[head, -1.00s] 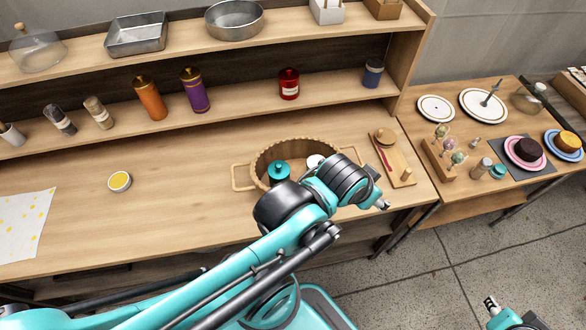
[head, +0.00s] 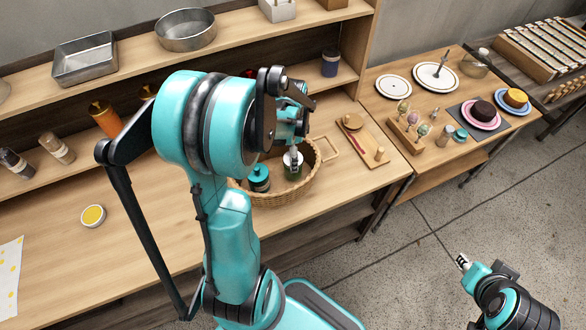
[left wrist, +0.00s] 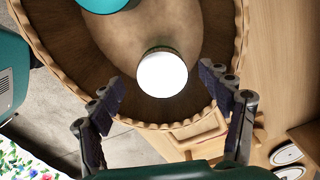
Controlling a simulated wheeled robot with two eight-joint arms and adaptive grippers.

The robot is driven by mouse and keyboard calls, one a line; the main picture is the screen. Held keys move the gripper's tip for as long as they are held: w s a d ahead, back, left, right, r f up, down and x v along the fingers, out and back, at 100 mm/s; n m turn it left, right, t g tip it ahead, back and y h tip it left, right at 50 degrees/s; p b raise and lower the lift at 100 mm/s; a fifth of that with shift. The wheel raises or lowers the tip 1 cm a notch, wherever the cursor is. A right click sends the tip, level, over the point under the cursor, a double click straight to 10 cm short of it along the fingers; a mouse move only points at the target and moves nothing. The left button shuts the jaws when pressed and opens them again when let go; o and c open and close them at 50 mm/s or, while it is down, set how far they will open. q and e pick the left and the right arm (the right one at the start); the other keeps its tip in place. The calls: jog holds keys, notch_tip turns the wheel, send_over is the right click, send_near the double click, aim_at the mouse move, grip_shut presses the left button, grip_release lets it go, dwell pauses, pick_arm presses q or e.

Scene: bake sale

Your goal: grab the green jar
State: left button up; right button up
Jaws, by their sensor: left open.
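The green jar (head: 293,171), with a white lid and green body, stands in the round wicker basket (head: 275,200). In the left wrist view its round white lid (left wrist: 162,73) shows from above, with a thin greenish rim. My left gripper (left wrist: 160,82) is open above the basket, its fingers spread either side of the lid, with gaps on both sides. In the head view my left arm comes down over the jar and hides part of it and of the basket. My right gripper (head: 463,262) hangs over the floor at lower right, away from the basket; its jaws are too small to judge.
A jar with a teal lid (head: 259,172) stands beside the green jar in the basket. The basket wall (left wrist: 243,40) is close to my left fingers. A wooden board (head: 360,140) lies right of the basket. The shelf (head: 345,92) runs behind.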

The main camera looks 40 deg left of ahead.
pick_arm(q)
notch_tip(320, 180, down, 7)
jog(key=b, duration=0.3)
jog(key=shift+w+r, duration=0.1)
jog(key=shift+r, duration=0.1)
jog(key=shift+c, duration=0.3)
jog(key=c, duration=1.3)
